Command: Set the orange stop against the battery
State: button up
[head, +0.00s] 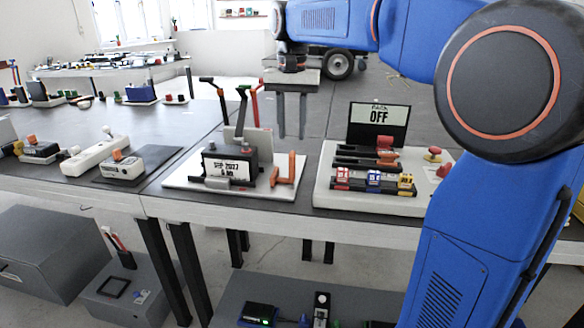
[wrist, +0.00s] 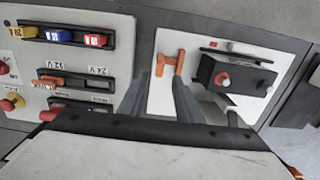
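The orange stop (head: 287,172) stands on a white base plate, to the right of the battery (head: 232,168), a dark box with a white label. A gap shows between the stop and the battery. In the wrist view the stop (wrist: 170,65) is an orange H-like shape, and the battery (wrist: 235,76) is to its right, with red and white knobs. My gripper (head: 291,132) points down above the plate, roughly over the stop, its two grey fingers apart with nothing between them. The fingers (wrist: 160,82) also show in the wrist view, with the stop just beyond their tips.
A white panel (head: 325,190) with switches, coloured blocks, a red button and an "OFF" display stands to the right of the plate. A white power strip (head: 95,156) lies at the left. Dark table shows between them.

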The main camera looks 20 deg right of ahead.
aim_at(292, 167)
notch_tip(292, 167, down, 12)
jog(key=shift+r, duration=0.15)
dwell(0.3)
grip_shut()
